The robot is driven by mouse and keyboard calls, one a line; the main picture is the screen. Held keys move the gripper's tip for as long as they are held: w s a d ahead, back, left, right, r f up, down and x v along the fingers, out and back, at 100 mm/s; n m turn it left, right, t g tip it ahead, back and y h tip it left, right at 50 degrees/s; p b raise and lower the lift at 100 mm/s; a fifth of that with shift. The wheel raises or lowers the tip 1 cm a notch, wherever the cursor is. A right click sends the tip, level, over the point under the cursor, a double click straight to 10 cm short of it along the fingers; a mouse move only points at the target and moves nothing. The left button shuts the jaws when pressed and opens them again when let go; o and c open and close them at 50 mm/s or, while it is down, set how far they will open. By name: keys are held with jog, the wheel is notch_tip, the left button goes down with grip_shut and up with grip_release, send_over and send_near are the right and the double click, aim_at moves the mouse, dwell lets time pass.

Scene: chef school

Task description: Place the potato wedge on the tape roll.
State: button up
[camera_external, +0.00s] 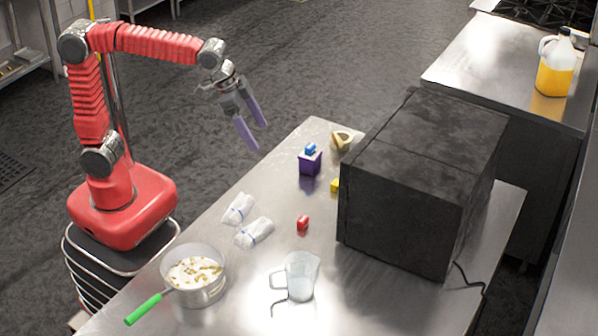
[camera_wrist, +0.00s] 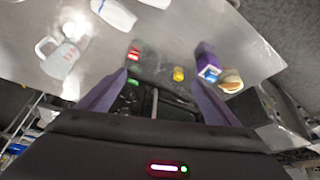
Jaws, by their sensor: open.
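A tan, rounded item (camera_external: 341,139), which could be the tape roll, lies at the table's far end beside the black oven. It also shows at the right in the wrist view (camera_wrist: 231,80). A small yellow piece (camera_external: 335,185) lies near the oven's front and shows in the wrist view (camera_wrist: 178,74). I cannot tell whether it is the potato wedge, or whether the wedge lies with the tan item. My gripper (camera_external: 254,137) is open and empty, its purple fingers raised above and left of the table's far end, apart from everything.
A purple block (camera_external: 310,162) with a blue piece (camera_external: 310,149) on top stands near the tan item. A red block (camera_external: 303,223), white bundles (camera_external: 254,232), a glass jug (camera_external: 301,276) and a pan (camera_external: 199,291) are nearer. The black oven (camera_external: 412,190) blocks the right.

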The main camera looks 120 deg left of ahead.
jog(key=s+d+f+m+h, duration=0.1)
jog(key=s+d+f+m, duration=0.1)
jog(key=s+d, duration=0.7)
jog(key=s+d+f+m+t+h, duration=0.1)
jog(key=s+d+f, duration=0.3)
jog(key=s+d, duration=0.5)
jog(key=d+m, duration=0.1)
jog(key=d, duration=0.2)
jog(key=shift+s+f+m, duration=0.3)
jog(key=shift+s+f, duration=0.05)
jog(key=shift+c, duration=0.4)
dwell(0.4)
jog(key=c, duration=1.1)
jog(key=shift+o, duration=0.2)
